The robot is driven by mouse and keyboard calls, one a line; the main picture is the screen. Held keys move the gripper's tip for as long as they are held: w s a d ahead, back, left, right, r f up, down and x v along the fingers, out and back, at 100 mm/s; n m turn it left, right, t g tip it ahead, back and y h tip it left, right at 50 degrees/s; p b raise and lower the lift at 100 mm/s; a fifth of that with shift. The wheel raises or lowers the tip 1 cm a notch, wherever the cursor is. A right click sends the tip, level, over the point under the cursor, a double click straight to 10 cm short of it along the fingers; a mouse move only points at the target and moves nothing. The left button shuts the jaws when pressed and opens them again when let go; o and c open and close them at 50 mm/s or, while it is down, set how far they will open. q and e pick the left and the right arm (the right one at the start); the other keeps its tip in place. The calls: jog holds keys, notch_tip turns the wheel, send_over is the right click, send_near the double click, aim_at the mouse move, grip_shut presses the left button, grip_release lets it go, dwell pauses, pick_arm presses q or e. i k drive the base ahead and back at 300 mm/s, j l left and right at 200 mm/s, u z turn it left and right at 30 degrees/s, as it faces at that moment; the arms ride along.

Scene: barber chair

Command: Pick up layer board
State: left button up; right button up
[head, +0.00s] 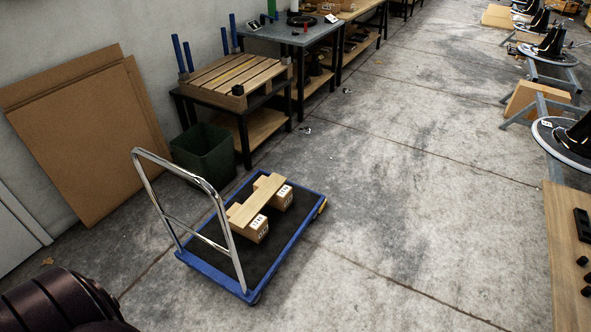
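A narrow light-wood board (256,199) lies flat across two small cardboard boxes on a blue platform cart. The near box (258,228) and the far box (282,198) carry white labels. Large brown sheets of board (85,140) lean against the wall at the left. I cannot tell from the picture which of these is the layer board. Neither gripper is in view. Only a dark rounded part of my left arm shows at the bottom left corner.
The cart (290,258) has a chrome handle (200,183) on its left side. A green bin (205,150) stands behind it, beside a table with a slatted pallet (235,78). Workbenches run along the wall. Chair parts stand at the right. The concrete floor between is mostly clear.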

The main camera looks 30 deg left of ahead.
aim_at(246, 213)
jog(key=i+l+u, duration=0.1)
jog(key=i, duration=1.7)
jog(key=i+u, duration=0.7)
jog(key=u, duration=0.15)
jog(key=i+l+u, duration=0.1)
jog(key=i+u, duration=0.3)
jog(key=k, duration=0.1)
